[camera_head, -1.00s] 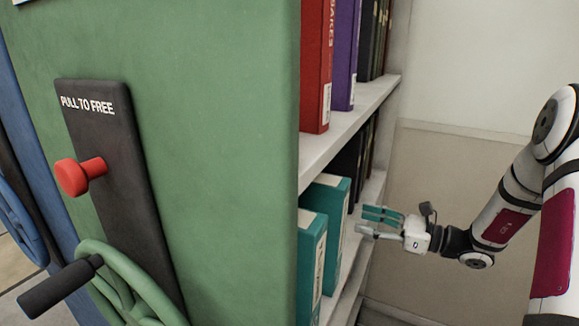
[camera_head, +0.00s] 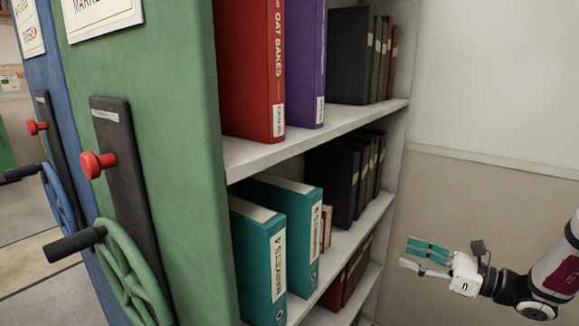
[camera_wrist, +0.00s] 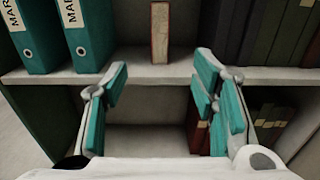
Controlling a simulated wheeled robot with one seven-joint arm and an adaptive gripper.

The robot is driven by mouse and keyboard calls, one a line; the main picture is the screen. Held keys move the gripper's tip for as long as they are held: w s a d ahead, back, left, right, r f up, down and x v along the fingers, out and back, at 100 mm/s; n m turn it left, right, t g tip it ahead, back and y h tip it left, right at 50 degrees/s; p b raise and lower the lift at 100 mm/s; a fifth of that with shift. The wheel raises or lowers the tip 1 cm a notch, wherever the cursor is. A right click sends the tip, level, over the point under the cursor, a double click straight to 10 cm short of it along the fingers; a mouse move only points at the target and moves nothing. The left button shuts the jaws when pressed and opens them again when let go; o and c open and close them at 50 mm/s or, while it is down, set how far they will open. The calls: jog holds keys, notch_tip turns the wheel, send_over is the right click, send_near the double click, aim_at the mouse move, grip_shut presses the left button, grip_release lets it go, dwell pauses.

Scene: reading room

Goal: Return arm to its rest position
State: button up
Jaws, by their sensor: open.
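My gripper (camera_head: 425,257) is in the lower right of the head view, its teal-padded fingers pointing left toward the shelves. It is open and empty, with clear air between it and the shelf edge in that view. In the wrist view my gripper (camera_wrist: 160,98) shows its two fingers spread wide with nothing between them. Beyond the fingers is a shelf board (camera_wrist: 145,83) with a small upright book (camera_wrist: 160,32) on it. My arm reaches in from the right edge of the head view.
A green shelf end panel (camera_head: 160,60) carries a red knob (camera_head: 97,164) and a handwheel (camera_head: 130,275). Teal binders (camera_head: 262,262), a red binder (camera_head: 250,60) and a purple binder (camera_head: 308,60) stand on the shelves. A bare wall (camera_head: 500,90) is behind my arm.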

jog(key=s+a+r+n+g+h+p, duration=0.1)
jog(key=s+a+r+n+g+h, duration=0.1)
jog(key=s+a+r+n+g, duration=0.45)
jog(key=s+a+r+n+g+h+p, duration=0.2)
jog(key=s+a+r+n+g, duration=0.15)
jog(key=s+a+n, duration=0.4)
jog(key=s+d+r+n+t+h+p, duration=0.1)
jog(key=s+r+n+h, duration=0.3)
jog(key=s, duration=0.6)
jog(key=s+d+r+n+t+h+p, duration=0.2)
jog(key=s+n+h, duration=0.4)
jog(key=s, duration=0.4)
notch_tip(320, 180, up, 3)
jog(key=shift+s+d+f+n+t+h, duration=0.15)
jog(key=shift+d+n+t+h, duration=0.15)
jog(key=shift+d+n, duration=0.45)
